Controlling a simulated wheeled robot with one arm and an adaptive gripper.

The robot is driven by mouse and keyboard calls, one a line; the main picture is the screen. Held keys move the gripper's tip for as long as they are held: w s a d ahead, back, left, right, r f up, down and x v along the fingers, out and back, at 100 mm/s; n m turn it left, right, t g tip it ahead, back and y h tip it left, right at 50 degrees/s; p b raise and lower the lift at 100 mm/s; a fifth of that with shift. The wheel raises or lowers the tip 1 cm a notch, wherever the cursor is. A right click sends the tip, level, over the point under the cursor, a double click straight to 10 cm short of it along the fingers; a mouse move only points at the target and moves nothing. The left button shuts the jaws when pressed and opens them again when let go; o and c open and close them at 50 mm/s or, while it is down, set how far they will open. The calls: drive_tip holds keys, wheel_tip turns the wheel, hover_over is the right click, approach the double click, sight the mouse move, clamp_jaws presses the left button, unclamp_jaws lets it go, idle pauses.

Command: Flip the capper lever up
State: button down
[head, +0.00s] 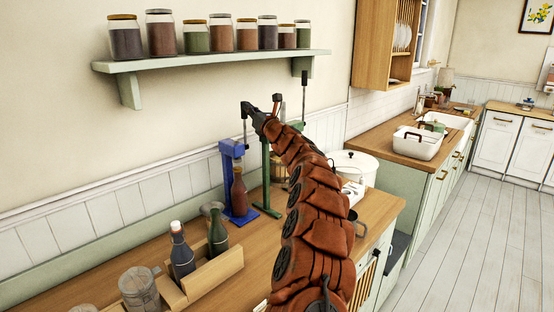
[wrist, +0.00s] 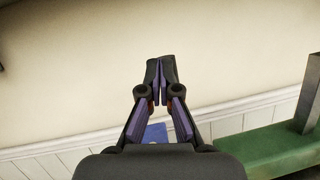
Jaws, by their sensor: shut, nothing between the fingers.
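A blue capper (head: 233,160) stands on the wooden counter near the wall, with a brown bottle (head: 239,192) upright in it. A thin grey rod (head: 244,133) rises from its top towards my gripper; I cannot tell whether this is its lever or whether they touch. My gripper (head: 247,106) is above the blue capper, shut and empty. In the wrist view my gripper's fingertips (wrist: 160,72) meet, with part of the blue capper (wrist: 155,133) showing between the fingers. A green capper (head: 266,170) stands just right, partly behind my arm. A dark-gripped upright rod (head: 304,90) shows beyond it.
A green wall shelf (head: 215,64) with several jars is above left of my gripper. A wooden crate (head: 213,275) with bottles stands at the front left of the counter. A white pot (head: 354,166) stands right of my arm.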

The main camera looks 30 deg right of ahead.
drive_tip(key=shift+w+a+r, duration=0.1)
drive_tip(key=shift+w+r, duration=0.1)
drive_tip(key=shift+r, duration=0.1)
drive_tip(key=shift+w+a, duration=0.15)
drive_tip(key=shift+a, duration=0.05)
idle(0.3)
drive_tip(key=s+d+r+b, duration=0.2)
drive_tip(key=s+r, duration=0.5)
drive_tip(key=s, duration=0.4)
drive_tip(key=shift+b, duration=0.75)
drive_tip(key=shift+s, duration=0.1)
